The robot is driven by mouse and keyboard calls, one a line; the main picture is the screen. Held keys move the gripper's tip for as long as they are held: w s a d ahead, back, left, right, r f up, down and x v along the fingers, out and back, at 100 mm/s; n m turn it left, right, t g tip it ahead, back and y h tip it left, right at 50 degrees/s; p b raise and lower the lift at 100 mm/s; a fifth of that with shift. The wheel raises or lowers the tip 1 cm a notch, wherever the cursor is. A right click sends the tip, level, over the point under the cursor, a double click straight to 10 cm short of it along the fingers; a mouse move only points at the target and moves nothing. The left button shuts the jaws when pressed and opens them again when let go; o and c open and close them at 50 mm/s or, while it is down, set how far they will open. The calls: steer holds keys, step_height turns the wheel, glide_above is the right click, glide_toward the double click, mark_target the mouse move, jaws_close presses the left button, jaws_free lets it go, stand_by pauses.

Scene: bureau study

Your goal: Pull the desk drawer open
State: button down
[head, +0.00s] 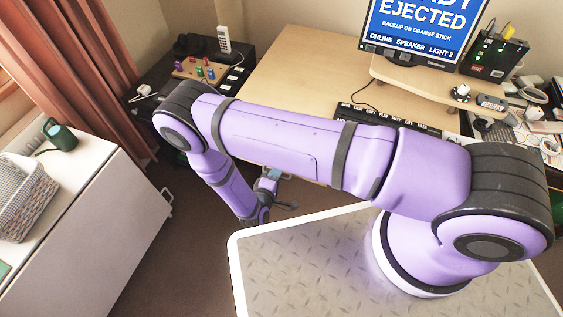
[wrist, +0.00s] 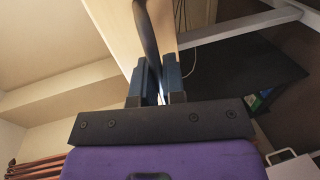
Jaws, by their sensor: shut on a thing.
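The wooden desk (head: 300,60) stands ahead of me in the head view, and my arm crosses in front of its near edge. My gripper (head: 272,184) is low, below the desktop's front edge and partly hidden by my arm. In the wrist view my gripper's two dark blue fingers (wrist: 157,82) are closed on either side of a dark curved bar handle (wrist: 146,30). A pale wooden panel (wrist: 112,35) is right behind the handle and seems to be the drawer front. The drawer's face is hidden in the head view, and I cannot tell how far it stands out.
A black side unit (head: 235,80) is left of the desk. Brown floor (head: 185,270) is clear between cabinet and base.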

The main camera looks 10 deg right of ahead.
steer(key=f+v, duration=0.2)
steer(key=v, duration=0.9)
steer(key=shift+s, duration=0.25)
steer(key=shift+a+f, duration=0.1)
steer(key=shift+a, duration=0.05)
steer(key=c, duration=1.2)
jaws_free()
steer(key=shift+c, duration=0.2)
steer(key=shift+a, duration=0.1)
